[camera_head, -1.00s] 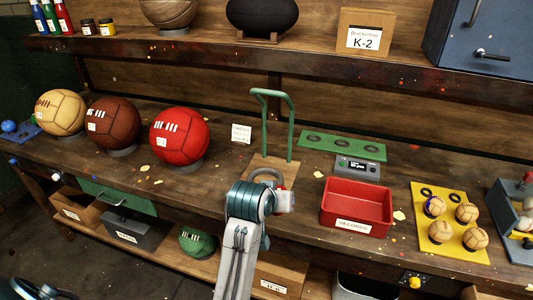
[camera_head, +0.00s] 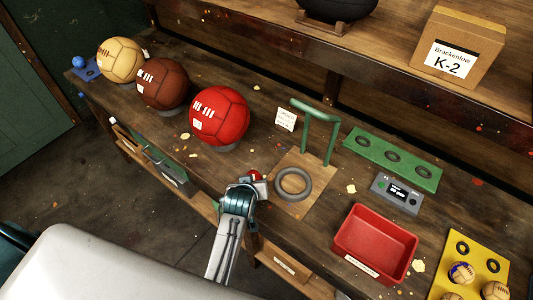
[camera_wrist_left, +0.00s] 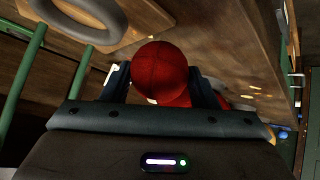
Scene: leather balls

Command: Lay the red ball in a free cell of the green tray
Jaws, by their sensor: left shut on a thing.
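The small red ball (camera_head: 255,175) is between the fingers of my left gripper (camera_head: 254,180), above the front part of the bench. In the left wrist view the red ball (camera_wrist_left: 160,70) sits between both dark fingers of my left gripper (camera_wrist_left: 160,88), which is shut on it. The green tray (camera_head: 366,155) lies at the back of the bench, right of the gripper. Its three round cells look empty. My right gripper is not in view.
A green-post stand on a wooden base (camera_head: 312,200) with a grey ring (camera_head: 293,184) lies between gripper and tray. A grey display box (camera_head: 396,194) and a red bin (camera_head: 375,243) are in front of the tray. Large balls, including a red one (camera_head: 219,116), stand left.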

